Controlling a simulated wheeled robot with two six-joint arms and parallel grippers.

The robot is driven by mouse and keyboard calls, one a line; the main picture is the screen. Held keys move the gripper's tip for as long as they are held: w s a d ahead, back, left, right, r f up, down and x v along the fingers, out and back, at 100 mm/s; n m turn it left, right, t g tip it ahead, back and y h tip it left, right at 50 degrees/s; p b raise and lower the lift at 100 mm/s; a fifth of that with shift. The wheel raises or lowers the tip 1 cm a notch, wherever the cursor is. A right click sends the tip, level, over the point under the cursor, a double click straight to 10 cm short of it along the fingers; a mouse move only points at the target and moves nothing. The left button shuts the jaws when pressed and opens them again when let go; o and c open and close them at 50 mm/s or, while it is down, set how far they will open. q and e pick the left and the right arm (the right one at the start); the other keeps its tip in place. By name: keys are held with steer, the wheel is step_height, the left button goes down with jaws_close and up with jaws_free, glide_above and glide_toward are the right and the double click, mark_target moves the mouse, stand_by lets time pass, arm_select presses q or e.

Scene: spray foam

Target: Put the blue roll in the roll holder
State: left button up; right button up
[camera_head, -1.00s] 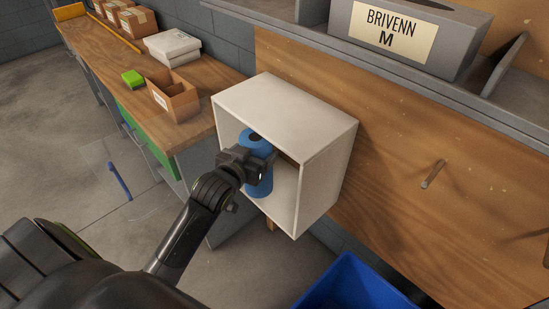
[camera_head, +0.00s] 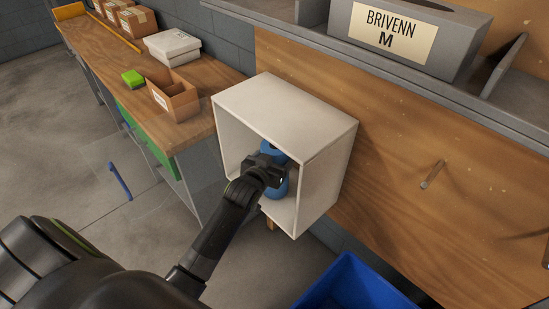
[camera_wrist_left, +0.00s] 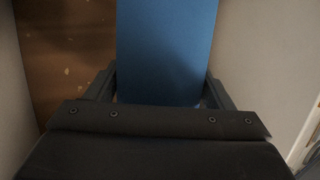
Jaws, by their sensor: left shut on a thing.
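The roll holder (camera_head: 318,178) is a white open-fronted box fixed against the wooden wall panel. The blue roll (camera_head: 281,183) is inside it, roughly upright, partly hidden behind my left gripper (camera_head: 272,172). That gripper is shut on the roll. In the left wrist view the blue roll (camera_wrist_left: 166,50) stands between the two fingers of my left gripper (camera_wrist_left: 160,92), with a pale wall of the holder to its right. Whether the roll touches the holder's floor cannot be told. My right gripper is not in view.
A blue bin (camera_head: 352,284) stands below the holder. A wooden bench (camera_head: 122,70) with an open cardboard box (camera_head: 180,103) and a green block (camera_head: 133,77) is at the left. A grey shelf (camera_head: 400,78) runs above right, and a peg (camera_head: 432,175) sticks out of the panel.

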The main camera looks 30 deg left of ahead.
arm_select(q)
steer(key=o, duration=1.7)
steer(key=shift+f, duration=0.1)
steer(key=shift+s+r, duration=0.1)
steer(key=shift+r, duration=0.1)
steer(key=v, duration=1.2)
